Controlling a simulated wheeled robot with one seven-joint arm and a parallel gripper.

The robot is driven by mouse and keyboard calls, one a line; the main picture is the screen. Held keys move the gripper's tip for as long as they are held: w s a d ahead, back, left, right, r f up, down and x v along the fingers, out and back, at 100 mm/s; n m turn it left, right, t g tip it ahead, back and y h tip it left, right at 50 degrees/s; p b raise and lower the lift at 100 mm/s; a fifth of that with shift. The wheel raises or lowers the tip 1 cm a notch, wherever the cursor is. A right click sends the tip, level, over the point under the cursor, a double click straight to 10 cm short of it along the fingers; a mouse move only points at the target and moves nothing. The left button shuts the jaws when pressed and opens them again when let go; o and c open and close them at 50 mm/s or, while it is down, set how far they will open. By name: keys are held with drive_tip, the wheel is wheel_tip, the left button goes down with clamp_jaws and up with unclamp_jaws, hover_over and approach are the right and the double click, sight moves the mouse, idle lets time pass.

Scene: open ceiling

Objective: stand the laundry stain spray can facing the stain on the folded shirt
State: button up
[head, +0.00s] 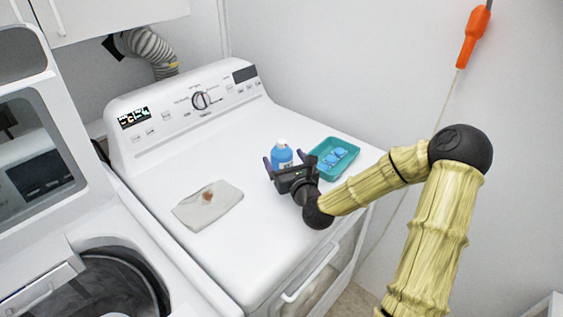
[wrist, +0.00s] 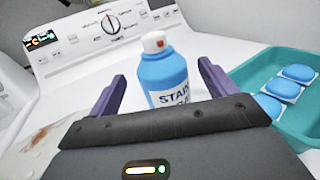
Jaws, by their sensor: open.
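The blue stain spray can (head: 281,156) with a white top stands upright on the white dryer top. In the wrist view the can (wrist: 164,75) shows its "STAIN" label towards me and a red spot on its white cap. My gripper (head: 284,165) is open, with its two purple fingers (wrist: 160,88) on either side of the can; I cannot tell if they touch it. The folded shirt (head: 187,213), light grey with a brown stain (head: 208,197), lies flat to the left of the can. A corner of it shows at the left of the wrist view.
A teal tray (head: 322,175) with several blue pods (head: 333,157) stands just right of the can. The dryer's control panel (head: 180,106) rises behind. An open washer (head: 60,285) is at the left. The dryer top (head: 190,165) is clear between panel and shirt.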

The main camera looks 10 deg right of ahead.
drive_tip(key=shift+w+a+f+p, duration=0.1)
drive_tip(key=shift+w+a+p, duration=0.15)
drive_tip(key=shift+w, duration=1.05)
drive_tip(key=shift+w+a+f+p, duration=0.1)
drive_tip(key=shift+w+p, duration=0.1)
drive_tip(key=shift+w, duration=1.1)
drive_tip(key=shift+r, duration=0.1)
drive_tip(key=c, duration=1.5)
drive_tip(key=shift+o, duration=0.2)
wheel_tip(320, 180, up, 10)
